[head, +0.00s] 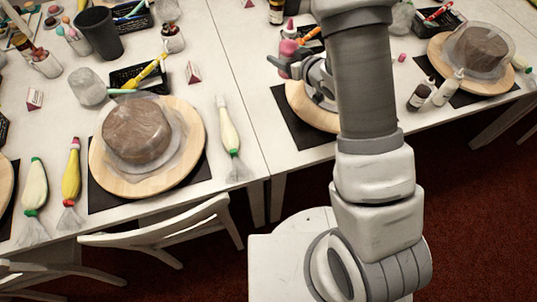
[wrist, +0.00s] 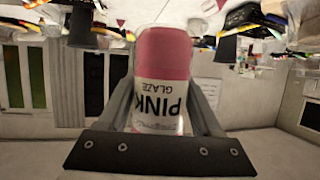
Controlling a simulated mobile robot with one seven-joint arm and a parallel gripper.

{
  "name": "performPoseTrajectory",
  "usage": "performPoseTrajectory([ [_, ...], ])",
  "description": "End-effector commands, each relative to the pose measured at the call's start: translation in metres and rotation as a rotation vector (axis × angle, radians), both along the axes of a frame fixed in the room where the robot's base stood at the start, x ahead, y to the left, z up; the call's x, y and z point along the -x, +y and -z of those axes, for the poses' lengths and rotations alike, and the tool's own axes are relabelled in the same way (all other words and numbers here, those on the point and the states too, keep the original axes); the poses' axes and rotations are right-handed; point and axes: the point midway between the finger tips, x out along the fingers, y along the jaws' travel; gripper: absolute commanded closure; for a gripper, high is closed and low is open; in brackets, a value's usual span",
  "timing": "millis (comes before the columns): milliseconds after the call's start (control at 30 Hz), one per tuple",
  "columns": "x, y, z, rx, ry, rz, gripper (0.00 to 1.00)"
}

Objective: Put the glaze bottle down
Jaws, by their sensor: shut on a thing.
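The glaze bottle fills the middle of the wrist view (wrist: 163,85). It has a pink upper part and a white label reading PINK GLAZE, which appears upside down there. My gripper (wrist: 163,110) is shut on it, with a finger on each side. In the head view a pink part of the bottle (head: 288,48) shows at my gripper (head: 287,62), just left of my arm. The gripper is over the right table, near the far side of a wooden turntable (head: 300,102). My arm hides much of that turntable. I cannot tell the bottle's height above the table.
A black mat (head: 288,122) lies under the partly hidden turntable. Behind the gripper stand a dark bottle (head: 276,12) and a white bottle with a pink cap (head: 291,31). Two small bottles (head: 420,95) stand right of my arm. Bare tabletop (head: 243,75) shows left of the gripper.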

Motion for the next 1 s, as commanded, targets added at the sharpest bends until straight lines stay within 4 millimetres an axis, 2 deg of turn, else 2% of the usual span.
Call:
performPoseTrajectory([
  [33,-0.002,0.003,0.01,-0.001,-0.006,-0.051,0.61],
  [233,0.004,0.021,0.026,-0.001,-0.005,-0.282,0.61],
  [500,0.028,0.024,0.051,0.001,-0.004,-0.592,0.61],
  [667,0.049,0.011,0.07,0.0,-0.003,-0.776,0.61],
  [1000,0.094,-0.035,0.105,-0.001,-0.002,-1.092,0.61],
])
